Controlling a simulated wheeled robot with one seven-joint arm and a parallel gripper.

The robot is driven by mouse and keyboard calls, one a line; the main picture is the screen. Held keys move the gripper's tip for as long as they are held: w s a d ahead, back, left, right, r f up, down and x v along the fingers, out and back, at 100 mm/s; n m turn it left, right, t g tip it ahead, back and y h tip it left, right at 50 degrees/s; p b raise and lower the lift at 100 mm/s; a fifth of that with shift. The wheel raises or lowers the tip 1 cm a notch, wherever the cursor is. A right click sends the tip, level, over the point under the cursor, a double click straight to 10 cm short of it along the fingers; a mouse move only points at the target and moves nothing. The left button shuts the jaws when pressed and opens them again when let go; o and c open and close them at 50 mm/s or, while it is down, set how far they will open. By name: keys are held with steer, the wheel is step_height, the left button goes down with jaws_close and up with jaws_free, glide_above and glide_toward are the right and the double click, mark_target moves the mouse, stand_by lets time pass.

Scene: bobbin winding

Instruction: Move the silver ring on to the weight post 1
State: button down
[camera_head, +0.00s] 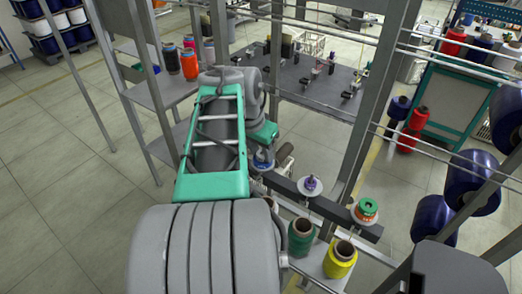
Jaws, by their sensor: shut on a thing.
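My arm reaches forward and bends down past its green link. My gripper (264,145) is at its far end, mostly hidden behind the arm. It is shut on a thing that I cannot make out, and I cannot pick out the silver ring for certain. A dark rail carries several posts with pale round discs. Another has a purple top (311,184), and a third carries an orange and green piece (366,209). I cannot tell which is weight post 1.
A green spool (301,237) and a yellow spool (340,259) stand below the rail at the front. A grey upright (367,110) rises behind the rail. Big dark blue spools (471,175) hang at the right. Open floor (60,190) lies at the left.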

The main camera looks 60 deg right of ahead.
steer(key=shift+r+p, duration=0.85)
steer(key=shift+r, duration=0.35)
